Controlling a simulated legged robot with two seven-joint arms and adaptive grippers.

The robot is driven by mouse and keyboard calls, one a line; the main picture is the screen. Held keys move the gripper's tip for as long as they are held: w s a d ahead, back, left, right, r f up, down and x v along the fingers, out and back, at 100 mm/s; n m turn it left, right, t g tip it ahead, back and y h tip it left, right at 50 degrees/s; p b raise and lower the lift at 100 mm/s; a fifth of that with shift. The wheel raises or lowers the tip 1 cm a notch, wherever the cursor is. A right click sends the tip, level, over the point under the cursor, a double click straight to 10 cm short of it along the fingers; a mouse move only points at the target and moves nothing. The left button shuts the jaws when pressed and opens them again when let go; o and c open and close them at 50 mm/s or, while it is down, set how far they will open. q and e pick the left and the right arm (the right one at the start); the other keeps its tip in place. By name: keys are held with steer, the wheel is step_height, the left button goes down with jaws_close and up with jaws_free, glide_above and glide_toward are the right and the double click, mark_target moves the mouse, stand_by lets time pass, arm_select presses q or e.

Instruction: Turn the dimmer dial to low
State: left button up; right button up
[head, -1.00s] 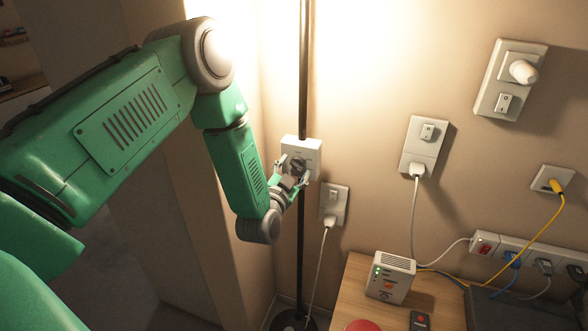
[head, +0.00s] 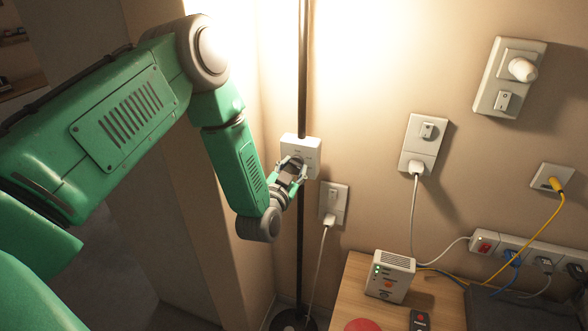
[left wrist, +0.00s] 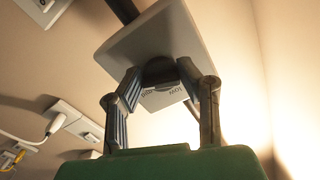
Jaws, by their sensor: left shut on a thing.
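The dimmer is a white box (head: 300,145) on the dark lamp pole (head: 303,70). Its dark dial (left wrist: 158,70) shows between the fingers in the left wrist view, where the white box (left wrist: 150,38) fills the upper middle. My left gripper (head: 293,168) is shut on the dial, one finger on each side. It also shows in the left wrist view (left wrist: 160,88). Lettering shows on the box face, with "low" near the right finger. The dial's pointer is hidden, so its exact setting cannot be told. My right gripper is out of view.
The wall behind is brightly lit. A socket plate with a plug (head: 332,207) is close to the right of the gripper. A wooden table (head: 355,300) below holds a white router box (head: 390,277). More sockets and cables are farther right.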

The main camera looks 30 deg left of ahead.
arm_select(q)
steer(key=n, duration=0.2)
steer(key=n+b, duration=0.1)
steer(key=n, duration=0.1)
steer(key=n+b, duration=0.1)
steer(key=n, duration=0.1)
steer(key=shift+d+f, duration=0.15)
steer(key=shift+f, duration=0.1)
steer(key=n+b, duration=0.2)
steer(key=n, duration=0.3)
steer(key=shift+n, duration=0.4)
steer(key=n+b, duration=0.3)
steer(key=n, duration=0.2)
steer(key=shift+d, duration=0.1)
steer(key=n+b, duration=0.3)
steer(key=n, duration=0.2)
steer(key=shift+r, duration=0.1)
steer(key=o, duration=1.2)
steer(key=shift+c, duration=0.2)
steer(key=shift+r, duration=0.1)
steer(key=shift+s+r+n, duration=0.1)
steer(key=shift+n, duration=0.2)
